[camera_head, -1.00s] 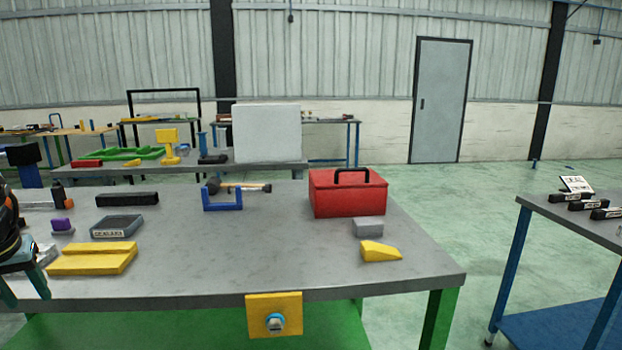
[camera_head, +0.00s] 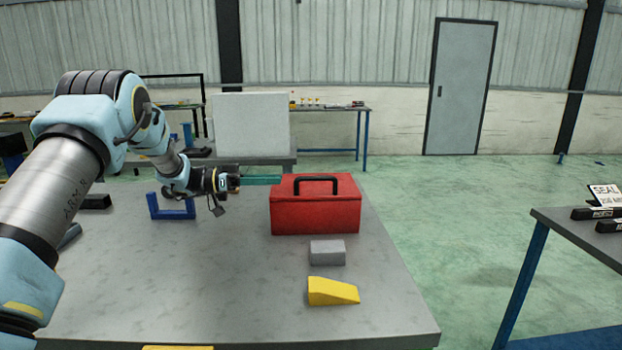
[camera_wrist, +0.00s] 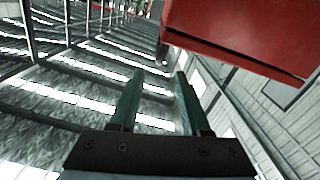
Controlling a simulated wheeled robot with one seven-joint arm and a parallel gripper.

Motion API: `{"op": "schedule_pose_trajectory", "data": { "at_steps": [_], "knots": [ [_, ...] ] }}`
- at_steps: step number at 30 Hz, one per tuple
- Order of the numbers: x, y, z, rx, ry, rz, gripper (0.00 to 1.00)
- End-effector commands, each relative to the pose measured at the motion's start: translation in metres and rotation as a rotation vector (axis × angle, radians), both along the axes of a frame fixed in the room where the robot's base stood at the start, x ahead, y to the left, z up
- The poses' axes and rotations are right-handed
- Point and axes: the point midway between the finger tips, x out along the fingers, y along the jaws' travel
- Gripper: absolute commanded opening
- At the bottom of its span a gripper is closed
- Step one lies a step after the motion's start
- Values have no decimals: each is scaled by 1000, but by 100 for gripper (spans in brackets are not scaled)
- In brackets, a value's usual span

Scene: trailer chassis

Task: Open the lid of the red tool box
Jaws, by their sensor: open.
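The red tool box (camera_head: 315,212) stands on the grey workbench, its lid closed and a black handle (camera_head: 316,180) on top. My gripper (camera_head: 262,180) reaches in from the left, its green fingers at the upper left edge of the box. In the wrist view the two green fingers (camera_wrist: 155,100) are apart with nothing between them. The red box (camera_wrist: 245,35) fills the upper right there, beside the fingertips. I cannot tell whether a finger touches the box.
A grey block (camera_head: 327,253) and a yellow wedge (camera_head: 333,292) lie in front of the box on the workbench (camera_head: 220,290). A blue U-shaped bracket (camera_head: 172,208) stands left, under my arm. The bench is clear right of the box.

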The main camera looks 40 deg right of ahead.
Motion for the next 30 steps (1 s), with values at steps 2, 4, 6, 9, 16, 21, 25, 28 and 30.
{"op": "schedule_pose_trajectory", "data": {
  "at_steps": [2, 4, 6, 9, 16, 21, 25, 28, 30],
  "knots": [
    [-6, -5, 2, 1, 3, -11, 47],
    [-13, -13, 3, 0, 3, -11, 47],
    [-20, -22, 4, 1, 2, -10, 47],
    [-33, -37, 4, 1, 2, -10, 47],
    [-56, -67, 3, 0, 0, -7, 47],
    [-65, -78, 2, -1, 1, -5, 47],
    [-68, -81, 1, -1, 0, -4, 47],
    [-68, -82, 0, -1, 0, -4, 47],
    [-68, -81, 0, -1, 0, -4, 47]
  ]
}}
